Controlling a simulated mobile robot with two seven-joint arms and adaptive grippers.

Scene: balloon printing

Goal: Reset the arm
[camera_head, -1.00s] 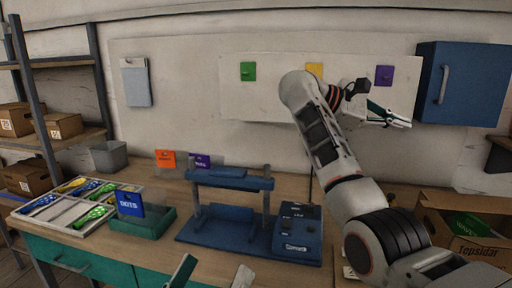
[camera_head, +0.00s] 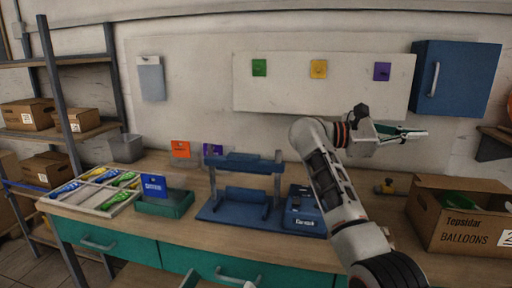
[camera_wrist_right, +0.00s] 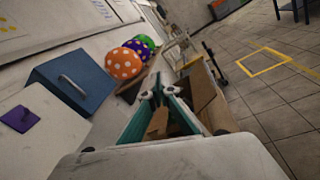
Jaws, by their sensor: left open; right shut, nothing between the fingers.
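My right arm reaches up from the bottom right in the head view. Its gripper (camera_head: 410,133) is in front of the wall, pointing right, left of and below the blue cabinet. In the right wrist view its teal fingers (camera_wrist_right: 160,93) are together with nothing between them. Most of my left arm is out of view.
The blue press (camera_head: 240,210) stands mid-table. The sorting tray (camera_head: 75,203) and teal bin (camera_head: 178,206) are left of it. A balloon carton (camera_head: 465,235) stands on the right. The blue cabinet (camera_head: 468,80) hangs on the wall near my right gripper.

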